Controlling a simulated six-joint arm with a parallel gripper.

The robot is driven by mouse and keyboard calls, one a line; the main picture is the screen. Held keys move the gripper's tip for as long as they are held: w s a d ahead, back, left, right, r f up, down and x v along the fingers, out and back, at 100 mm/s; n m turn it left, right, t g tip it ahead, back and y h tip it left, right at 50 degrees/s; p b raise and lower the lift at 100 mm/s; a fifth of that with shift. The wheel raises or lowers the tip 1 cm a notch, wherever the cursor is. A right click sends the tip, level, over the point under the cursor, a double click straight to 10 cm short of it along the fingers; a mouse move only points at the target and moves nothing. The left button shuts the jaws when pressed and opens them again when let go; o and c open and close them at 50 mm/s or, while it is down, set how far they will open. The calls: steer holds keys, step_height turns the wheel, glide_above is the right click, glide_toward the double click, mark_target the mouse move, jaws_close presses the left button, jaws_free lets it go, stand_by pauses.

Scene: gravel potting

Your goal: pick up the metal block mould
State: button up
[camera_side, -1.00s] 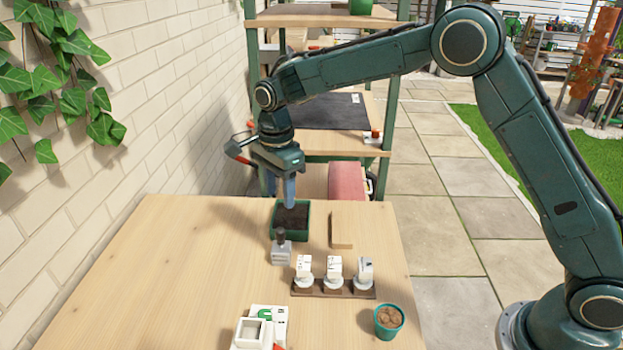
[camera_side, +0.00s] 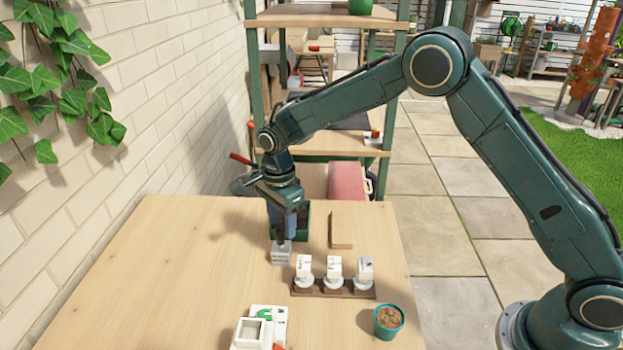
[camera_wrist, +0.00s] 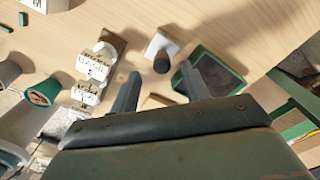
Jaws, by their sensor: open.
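The metal block mould (camera_side: 282,254) is a small grey block standing upright on the wooden table. In the wrist view its pale body (camera_wrist: 163,44) carries a dark round knob (camera_wrist: 161,63). My gripper (camera_side: 283,238) points down directly over the mould in the side view and hides most of the knob. In the wrist view the two fingers of my gripper (camera_wrist: 160,76) are apart, with the knob showing between and just beyond their tips. Nothing is held. Whether a finger touches the knob cannot be told.
A green tray of dark soil (camera_side: 304,232) stands just behind my gripper. A wooden block (camera_side: 341,232) lies to its right. A brown rack (camera_side: 333,290) holds three white-labelled pieces. A green pot of brown pebbles (camera_side: 389,321) stands front right. The table's left side is clear.

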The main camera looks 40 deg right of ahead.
mark_target(280, 230)
steer(key=shift+w+a+f, duration=0.1)
steer(key=shift+f, duration=1.15)
steer(key=shift+w+a+f, duration=0.1)
steer(key=shift+f, duration=1.15)
jaws_close()
